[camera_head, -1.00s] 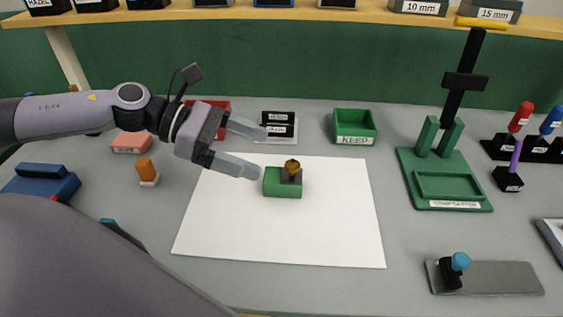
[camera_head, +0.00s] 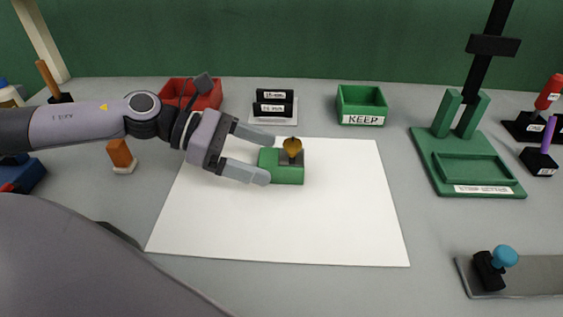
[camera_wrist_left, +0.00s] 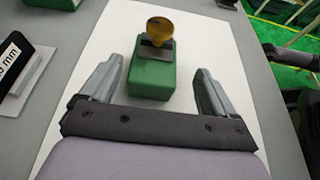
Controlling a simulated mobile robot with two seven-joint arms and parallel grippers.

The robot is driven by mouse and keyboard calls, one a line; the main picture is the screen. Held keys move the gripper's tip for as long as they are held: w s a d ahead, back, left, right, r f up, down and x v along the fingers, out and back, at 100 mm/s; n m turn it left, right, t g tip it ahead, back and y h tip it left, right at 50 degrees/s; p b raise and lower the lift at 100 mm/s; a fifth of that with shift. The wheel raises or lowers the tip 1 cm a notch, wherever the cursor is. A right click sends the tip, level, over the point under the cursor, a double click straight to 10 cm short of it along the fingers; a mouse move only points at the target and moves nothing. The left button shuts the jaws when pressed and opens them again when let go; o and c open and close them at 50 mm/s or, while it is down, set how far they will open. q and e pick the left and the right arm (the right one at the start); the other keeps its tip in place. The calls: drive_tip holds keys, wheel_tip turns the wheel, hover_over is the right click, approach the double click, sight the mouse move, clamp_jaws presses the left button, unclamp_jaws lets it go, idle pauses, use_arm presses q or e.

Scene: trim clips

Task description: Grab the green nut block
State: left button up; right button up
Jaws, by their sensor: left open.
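The green nut block (camera_head: 283,172) lies on the white sheet (camera_head: 330,225), with a grey piece and a brown-gold nut (camera_head: 292,148) on top of it. My left gripper (camera_head: 268,158) is open, coming in from the left, its fingers at the block's left end. In the left wrist view the block (camera_wrist_left: 151,80) stands between and just ahead of the two spread fingers (camera_wrist_left: 155,85), with a gap on each side. My right gripper is not in view.
A green KEEP tray (camera_head: 361,104), a red bin (camera_head: 192,94) and a black label holder (camera_head: 273,104) stand behind the sheet. A green press stand (camera_head: 468,165) is at the right. A blue-knobbed tool (camera_head: 503,257) is at front right. The sheet's front is clear.

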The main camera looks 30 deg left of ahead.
sight(279, 157)
use_arm(q)
drive_tip(key=p+x, duration=0.1)
drive_tip(key=x, duration=0.2)
drive_tip(key=shift+w+d+p, duration=0.2)
drive_tip(key=shift+w+p, duration=0.15)
drive_tip(key=shift+w, duration=0.15)
drive_tip(key=shift+w+d+f, duration=0.25)
drive_tip(key=shift+d+f, duration=0.1)
drive_tip(key=shift+d, duration=0.2)
drive_tip(key=c, duration=1.3)
